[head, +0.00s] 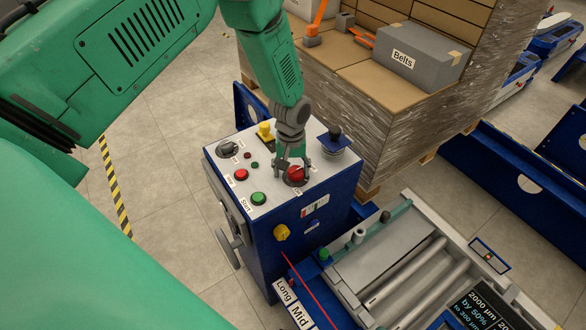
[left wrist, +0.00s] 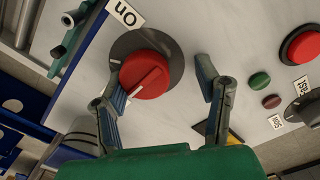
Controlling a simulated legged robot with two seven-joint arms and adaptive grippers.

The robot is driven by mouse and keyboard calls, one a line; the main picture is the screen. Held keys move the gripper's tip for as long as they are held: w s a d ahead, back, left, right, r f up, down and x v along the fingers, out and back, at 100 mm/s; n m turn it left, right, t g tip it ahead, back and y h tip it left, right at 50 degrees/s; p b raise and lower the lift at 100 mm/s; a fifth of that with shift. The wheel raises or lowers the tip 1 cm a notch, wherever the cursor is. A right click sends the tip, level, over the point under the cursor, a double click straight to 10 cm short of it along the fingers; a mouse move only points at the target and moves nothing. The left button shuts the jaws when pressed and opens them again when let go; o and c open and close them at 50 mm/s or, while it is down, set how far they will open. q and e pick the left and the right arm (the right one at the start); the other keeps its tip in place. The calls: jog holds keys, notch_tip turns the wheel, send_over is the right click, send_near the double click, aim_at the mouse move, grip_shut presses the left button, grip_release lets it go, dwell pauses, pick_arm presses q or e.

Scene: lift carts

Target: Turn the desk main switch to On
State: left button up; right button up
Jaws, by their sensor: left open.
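The desk main switch is a red rotary knob (head: 295,174) on a dark disc, on the grey sloped top of a blue control desk (head: 262,245). In the left wrist view the red knob (left wrist: 150,75) shows a slanted ridge, with an "On" label (left wrist: 125,13) just beyond the disc. My left gripper (head: 293,167) is open above the switch. In the left wrist view (left wrist: 160,78) one finger overlaps the knob's lower left edge, and the other is clear to its right. I cannot tell whether the finger touches the knob. My right gripper is not in view.
A roller conveyor (head: 400,275) adjoins at right. A wrapped pallet stack (head: 400,130) stands behind.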

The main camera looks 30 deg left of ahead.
pick_arm(q)
jog(key=shift+f, duration=0.1)
jog(key=shift+d, duration=0.6)
jog(key=shift+d+r, duration=0.35)
jog(key=shift+d, duration=0.35)
jog(key=c, duration=1.1)
jog(key=shift+a+f, duration=0.1)
jog(key=shift+a, duration=0.65)
jog(key=shift+c, duration=0.2)
jog(key=shift+w+d, duration=0.15)
jog(key=shift+d, duration=0.3)
jog(key=shift+a, duration=0.1)
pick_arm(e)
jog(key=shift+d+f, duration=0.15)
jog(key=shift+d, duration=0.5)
